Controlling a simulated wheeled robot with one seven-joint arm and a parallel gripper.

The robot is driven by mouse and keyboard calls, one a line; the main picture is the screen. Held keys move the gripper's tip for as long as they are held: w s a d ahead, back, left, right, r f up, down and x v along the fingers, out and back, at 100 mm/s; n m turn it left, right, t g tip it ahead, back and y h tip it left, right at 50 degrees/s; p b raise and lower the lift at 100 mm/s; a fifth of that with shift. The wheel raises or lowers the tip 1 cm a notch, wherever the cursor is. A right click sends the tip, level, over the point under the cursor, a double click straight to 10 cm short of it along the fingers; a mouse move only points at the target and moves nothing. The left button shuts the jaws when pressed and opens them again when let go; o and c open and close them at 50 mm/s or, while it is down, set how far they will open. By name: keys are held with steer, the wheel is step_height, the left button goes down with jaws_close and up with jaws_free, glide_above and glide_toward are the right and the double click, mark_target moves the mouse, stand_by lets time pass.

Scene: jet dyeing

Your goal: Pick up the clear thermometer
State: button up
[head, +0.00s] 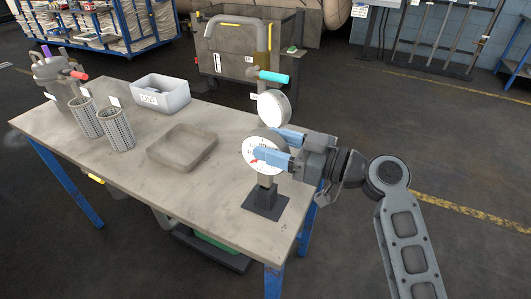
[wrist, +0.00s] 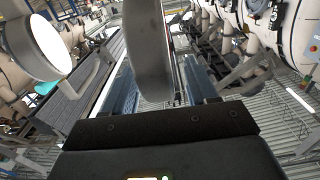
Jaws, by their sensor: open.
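The clear thermometer (head: 259,143) is a round dial with readable marks and a red needle, upright on a dark stand (head: 265,203) at the table's right end. In the wrist view its grey body (wrist: 148,50) appears edge-on between the fingers. My gripper (head: 266,145) is open, with one blue finger on each side of the dial; the near finger hides part of the face. Whether either finger touches it, I cannot tell. A second round dial (head: 273,108) with a blank white face is just above and behind; it also shows at upper left in the wrist view (wrist: 45,42).
On the table (head: 215,190) are a shallow grey-brown tray (head: 182,148), a labelled light bin (head: 160,97), two perforated cylinders (head: 117,130) and a metal pot (head: 52,72). A teal-handled fitting (head: 273,77) rises behind the white dial. The table's front middle is clear.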

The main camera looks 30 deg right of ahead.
steer(key=shift+x, duration=1.05)
jaws_close()
